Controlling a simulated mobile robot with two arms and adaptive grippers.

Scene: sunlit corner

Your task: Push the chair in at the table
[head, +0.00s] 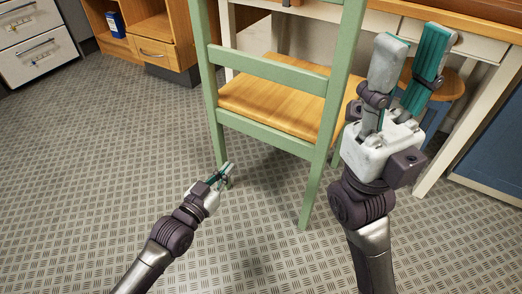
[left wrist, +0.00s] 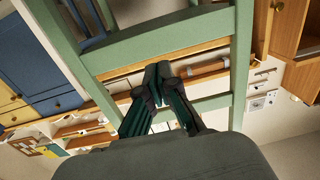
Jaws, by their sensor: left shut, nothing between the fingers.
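The chair (head: 268,135) has a green frame and a wooden seat, and stands upright with its back towards me. Its green rails also show in the left wrist view (left wrist: 165,40). The table (head: 482,45), with a wooden top and pale legs, stands behind it; the chair back hides part of it. My left gripper (head: 229,168) is shut and empty, low by the chair's left rear leg; I cannot tell whether it touches. Its closed fingers show in the left wrist view (left wrist: 158,72). My right gripper (head: 412,48) is open and empty, raised right of the chair back.
A round wooden stool (head: 447,84) stands by the table behind my right gripper. A wooden cabinet (head: 160,48) is at the back left, beside white drawers (head: 36,45). A blue panel (head: 495,150) is at the right edge. The patterned floor (head: 90,170) at left is clear.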

